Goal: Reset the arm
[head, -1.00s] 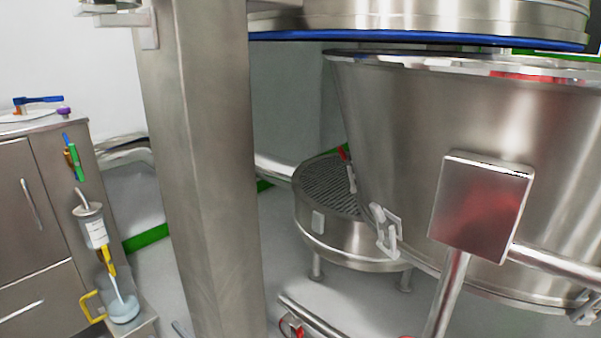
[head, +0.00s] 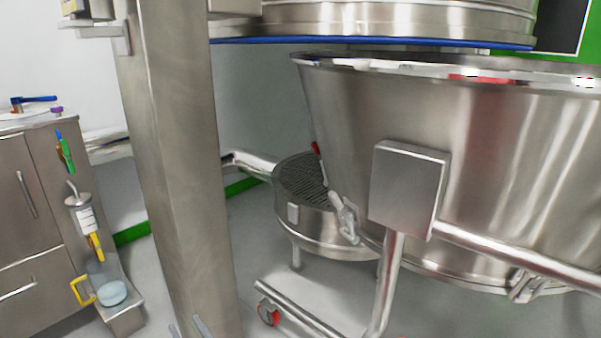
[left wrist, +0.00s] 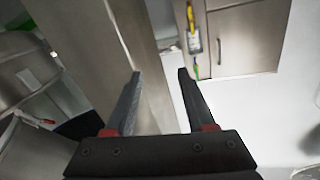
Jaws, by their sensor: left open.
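My left gripper (left wrist: 159,75) is open in the left wrist view, with two dark fingers apart and nothing between them. In the head view only the tips of my left gripper (head: 187,329) show, at the bottom edge in front of the steel column. My right gripper is in neither view.
A steel column (head: 175,170) stands close in front. To its right is a large steel bowl (head: 480,150) on a wheeled frame, with a round grated unit (head: 325,228) behind. A steel cabinet (head: 35,220) with a dispenser bottle (head: 82,215) stands left.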

